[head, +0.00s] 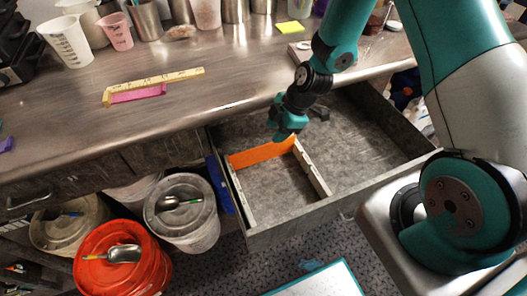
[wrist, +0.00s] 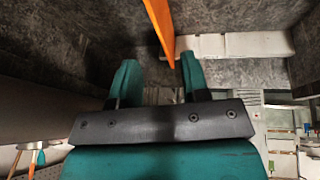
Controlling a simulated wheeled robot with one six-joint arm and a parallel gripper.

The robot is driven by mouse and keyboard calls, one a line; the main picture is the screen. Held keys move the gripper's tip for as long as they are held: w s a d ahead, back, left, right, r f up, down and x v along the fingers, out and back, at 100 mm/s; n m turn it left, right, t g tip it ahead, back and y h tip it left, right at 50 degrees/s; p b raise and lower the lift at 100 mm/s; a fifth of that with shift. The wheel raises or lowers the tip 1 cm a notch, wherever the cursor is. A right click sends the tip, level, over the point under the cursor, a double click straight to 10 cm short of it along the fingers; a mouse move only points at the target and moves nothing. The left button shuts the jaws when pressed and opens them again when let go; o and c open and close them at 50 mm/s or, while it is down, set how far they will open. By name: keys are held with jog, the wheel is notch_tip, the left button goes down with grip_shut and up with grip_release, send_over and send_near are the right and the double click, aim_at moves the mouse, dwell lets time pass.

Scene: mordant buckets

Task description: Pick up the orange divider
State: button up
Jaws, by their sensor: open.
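The orange divider (head: 262,154) stands on edge inside the open drawer (head: 355,145), between the drawer's left side and a pale slotted strip (head: 312,168). In the wrist view the orange divider (wrist: 158,25) shows as a thin slanted band from the top edge, ending close to the right finger. My gripper (head: 287,136) is at the divider's right part in the head view. In the wrist view my gripper (wrist: 156,78) has its two teal fingers apart with nothing held between them. Whether a finger touches the divider I cannot tell.
The steel counter (head: 230,75) overhangs the drawer's back. A yellow ruler (head: 170,80) and a pink strip (head: 138,94) lie on it. Lidded buckets, one orange-red (head: 110,262) and one grey (head: 185,215), stand left of the drawer.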

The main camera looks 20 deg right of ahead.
aim_at(264, 146)
jog(key=p+x, duration=0.1)
jog(key=x, duration=0.7)
jog(key=shift+a+f, duration=0.25)
grip_shut()
